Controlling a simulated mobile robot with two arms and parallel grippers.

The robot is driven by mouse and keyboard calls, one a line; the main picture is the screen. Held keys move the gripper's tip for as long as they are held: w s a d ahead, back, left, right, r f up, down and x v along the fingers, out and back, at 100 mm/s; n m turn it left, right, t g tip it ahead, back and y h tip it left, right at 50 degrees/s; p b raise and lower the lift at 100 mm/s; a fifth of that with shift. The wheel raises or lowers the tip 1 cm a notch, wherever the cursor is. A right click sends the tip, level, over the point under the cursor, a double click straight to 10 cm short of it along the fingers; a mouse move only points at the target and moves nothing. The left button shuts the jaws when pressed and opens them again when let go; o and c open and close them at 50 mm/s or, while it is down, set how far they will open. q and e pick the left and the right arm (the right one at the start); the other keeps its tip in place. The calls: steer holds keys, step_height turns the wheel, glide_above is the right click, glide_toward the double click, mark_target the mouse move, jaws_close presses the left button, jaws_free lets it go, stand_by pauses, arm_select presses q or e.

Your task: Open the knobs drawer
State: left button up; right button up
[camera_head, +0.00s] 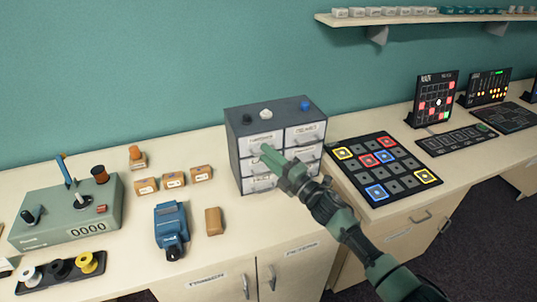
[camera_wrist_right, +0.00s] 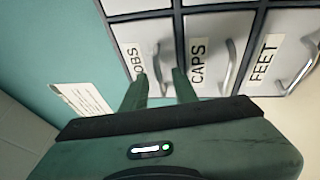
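The small grey drawer cabinet (camera_head: 237,165) stands on the bench with two columns of white-fronted drawers. The top left drawer (camera_head: 256,140) is closed. In the right wrist view the knobs drawer (camera_wrist_right: 132,34) has a partly hidden label ending in "OBS", beside the "CAPS" and "FEET" drawers. Its metal handle (camera_wrist_right: 157,62) shows between the fingertips. My right gripper (camera_head: 273,158) is open in front of the drawer, and also shows in the right wrist view (camera_wrist_right: 160,76). I cannot tell whether the fingers touch the handle. My left gripper is not in view.
Blue and white knobs and a dark one (camera_head: 304,105) sit on the cabinet top. A black button board (camera_head: 396,185) lies close on the right. A blue device (camera_head: 171,228) and small boxes (camera_head: 201,173) stand left. A shelf (camera_head: 420,17) hangs above.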

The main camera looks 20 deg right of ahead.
jaws_close()
stand_by(1.4)
